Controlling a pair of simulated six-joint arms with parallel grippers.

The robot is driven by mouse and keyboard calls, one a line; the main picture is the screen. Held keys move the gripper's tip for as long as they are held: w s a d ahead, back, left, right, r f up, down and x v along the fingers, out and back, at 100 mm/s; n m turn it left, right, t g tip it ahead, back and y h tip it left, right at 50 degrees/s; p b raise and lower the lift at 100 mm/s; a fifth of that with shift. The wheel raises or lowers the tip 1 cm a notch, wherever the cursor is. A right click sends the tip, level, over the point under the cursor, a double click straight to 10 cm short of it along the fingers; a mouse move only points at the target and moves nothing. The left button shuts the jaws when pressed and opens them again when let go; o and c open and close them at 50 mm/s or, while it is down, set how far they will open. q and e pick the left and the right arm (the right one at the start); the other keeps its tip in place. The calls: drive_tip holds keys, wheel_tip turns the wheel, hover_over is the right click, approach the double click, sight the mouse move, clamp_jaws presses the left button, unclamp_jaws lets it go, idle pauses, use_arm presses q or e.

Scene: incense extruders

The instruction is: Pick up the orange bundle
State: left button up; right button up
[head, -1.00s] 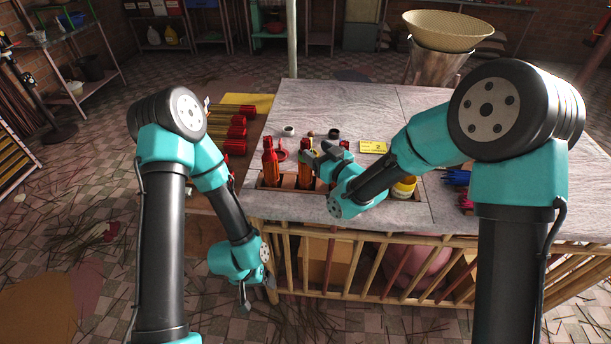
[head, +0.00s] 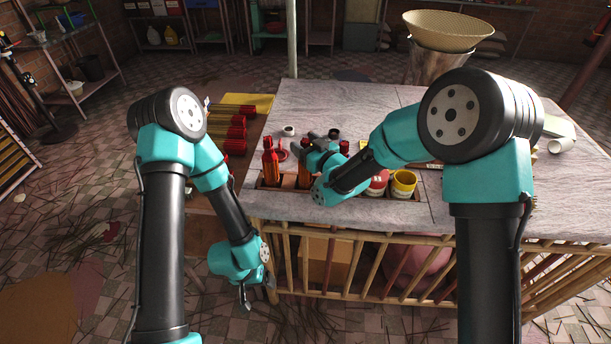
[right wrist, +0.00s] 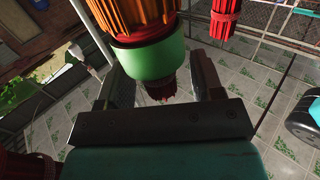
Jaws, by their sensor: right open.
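The orange bundle (head: 304,178) stands in the slotted rack at the table's front edge; my right gripper partly hides its top in the head view. In the right wrist view the orange bundle (right wrist: 130,12) shows at the top, with a green band and a dark red end. My right gripper (right wrist: 155,75) is open, and the dark red end appears between its fingers; no grip on it shows. In the head view my right gripper (head: 309,142) is over the rack. My left gripper (head: 244,292) hangs low in front of the table; its jaw opening is unclear.
A red-orange bundle (head: 270,168) stands just left in the rack. A yellow cup (head: 403,184) and a red container (head: 378,183) stand to the right. Red bundles (head: 236,133) lie on the left side table. The grey tabletop (head: 330,100) is clear at the back.

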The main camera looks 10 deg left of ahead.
drive_tip(key=shift+c, duration=0.3)
clamp_jaws()
idle(0.5)
